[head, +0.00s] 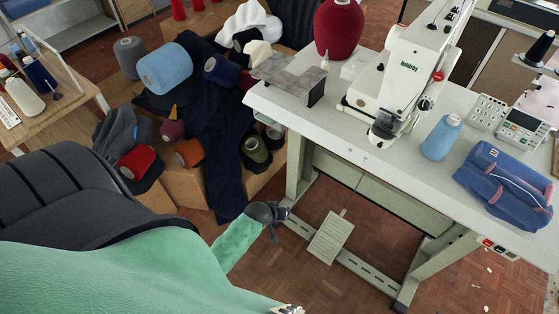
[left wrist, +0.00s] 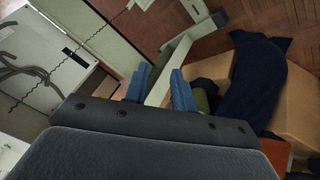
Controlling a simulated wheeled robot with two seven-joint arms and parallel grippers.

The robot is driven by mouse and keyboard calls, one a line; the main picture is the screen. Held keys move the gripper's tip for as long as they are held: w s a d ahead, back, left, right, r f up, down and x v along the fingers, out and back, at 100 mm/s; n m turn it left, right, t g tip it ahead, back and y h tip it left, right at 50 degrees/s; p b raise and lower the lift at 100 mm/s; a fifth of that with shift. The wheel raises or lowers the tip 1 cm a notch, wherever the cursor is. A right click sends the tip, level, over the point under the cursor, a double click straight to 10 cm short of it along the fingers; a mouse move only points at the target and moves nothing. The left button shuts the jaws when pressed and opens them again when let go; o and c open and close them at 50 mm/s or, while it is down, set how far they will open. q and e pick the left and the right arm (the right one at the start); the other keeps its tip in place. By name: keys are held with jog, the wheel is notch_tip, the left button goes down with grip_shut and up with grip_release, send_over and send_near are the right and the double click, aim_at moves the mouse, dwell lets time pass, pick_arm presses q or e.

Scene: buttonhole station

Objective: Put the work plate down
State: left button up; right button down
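A grey, mottled flat plate (head: 290,73), which looks like the work plate, lies at the left end of the white sewing table (head: 350,132). A dark upright piece shows under its right edge. My left gripper (head: 284,212) is below and in front of the table's left end, well apart from the plate. In the left wrist view its two blue fingers (left wrist: 160,88) are spread with nothing held between them; a pale table leg shows behind the gap. The plate is not clearly seen in that view.
The sewing machine (head: 400,75), a red yarn cone (head: 338,28), a blue cone (head: 441,137) and a folded blue garment (head: 505,185) occupy the tabletop. Cardboard boxes with yarn and dark cloth (head: 215,135) stand left of the table. A pedal (head: 331,237) is underneath.

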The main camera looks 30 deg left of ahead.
pick_arm(q)
jog(key=s+d+f+m+g, duration=0.3)
jog(key=s+d, duration=0.3)
jog(key=s, duration=0.3)
jog(key=s+d+f+m+g, duration=0.2)
jog(key=s+d+f+m, duration=0.2)
jog(key=s, duration=0.6)
notch_tip(320, 180, down, 2)
jog(key=shift+s+d+f+m+g, duration=0.2)
jog(key=shift+d+f+m+g, duration=0.15)
jog(key=shift+d, duration=0.55)
jog(key=shift+r, duration=0.15)
